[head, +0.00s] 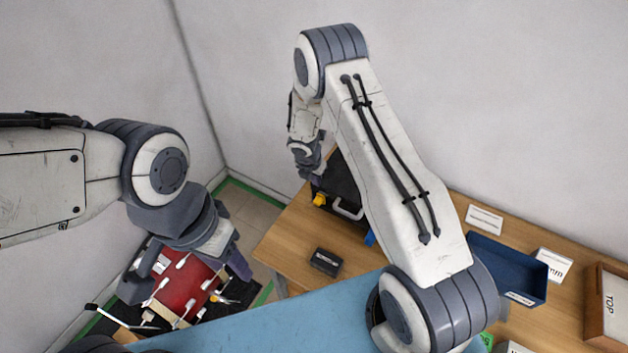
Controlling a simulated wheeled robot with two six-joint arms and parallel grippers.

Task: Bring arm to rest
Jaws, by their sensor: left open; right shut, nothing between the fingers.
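My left arm comes in from the left and bends down at its wrist. My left gripper (188,278) is open, its two dark fingers spread apart above a red panel (186,290), and nothing shows held between them. My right arm rises from the bottom right, over the wooden table, and folds down at its far end. My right gripper (314,174) is shut and empty, beside a black case (343,190) at the table's far left corner. The arm partly hides that case.
A blue surface (290,328) lies in front. White walls stand close behind.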

